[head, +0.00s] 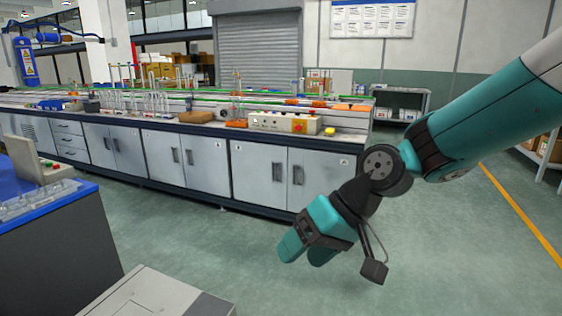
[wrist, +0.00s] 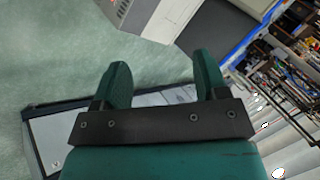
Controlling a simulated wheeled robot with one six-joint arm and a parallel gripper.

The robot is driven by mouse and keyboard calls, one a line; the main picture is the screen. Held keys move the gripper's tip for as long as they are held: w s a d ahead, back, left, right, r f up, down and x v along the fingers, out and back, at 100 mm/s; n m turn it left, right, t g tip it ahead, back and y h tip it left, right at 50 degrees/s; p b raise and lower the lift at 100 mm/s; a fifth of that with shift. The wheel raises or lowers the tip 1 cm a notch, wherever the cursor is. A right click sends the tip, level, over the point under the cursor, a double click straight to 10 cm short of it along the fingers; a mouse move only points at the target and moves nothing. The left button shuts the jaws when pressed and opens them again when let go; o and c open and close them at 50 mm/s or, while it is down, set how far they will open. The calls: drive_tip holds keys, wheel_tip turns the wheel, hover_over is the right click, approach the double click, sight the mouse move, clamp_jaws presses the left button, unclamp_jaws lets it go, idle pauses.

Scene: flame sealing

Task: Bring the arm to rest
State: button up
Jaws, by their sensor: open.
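My gripper (head: 306,250) is teal with a black wrist. In the head view it hangs over the open floor in front of the long workbench, pointing down and to the left. My arm reaches in from the right edge. In the wrist view the two green fingers of my gripper (wrist: 164,82) stand apart with nothing between them. The gripper is open, empty and touching nothing that I can see.
The long workbench (head: 205,160) with grey cabinets carries glassware and a control box (head: 283,122). A blue-topped table (head: 50,210) stands at the left, with a grey box (head: 155,295) at the bottom. The green floor (head: 440,250) is clear at right.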

drive_tip(key=s+d+r+n+h, duration=0.1)
drive_tip(key=s+d+r+h, duration=0.1)
drive_tip(key=s+d, duration=0.5)
drive_tip(key=s+d+r+h, duration=0.15)
drive_tip(key=s+d, duration=0.25)
drive_tip(key=s, duration=0.6)
wheel_tip(320, 180, up, 18)
drive_tip(key=p, duration=1.7)
drive_tip(key=shift+s+f, duration=0.15)
drive_tip(key=shift+s, duration=0.15)
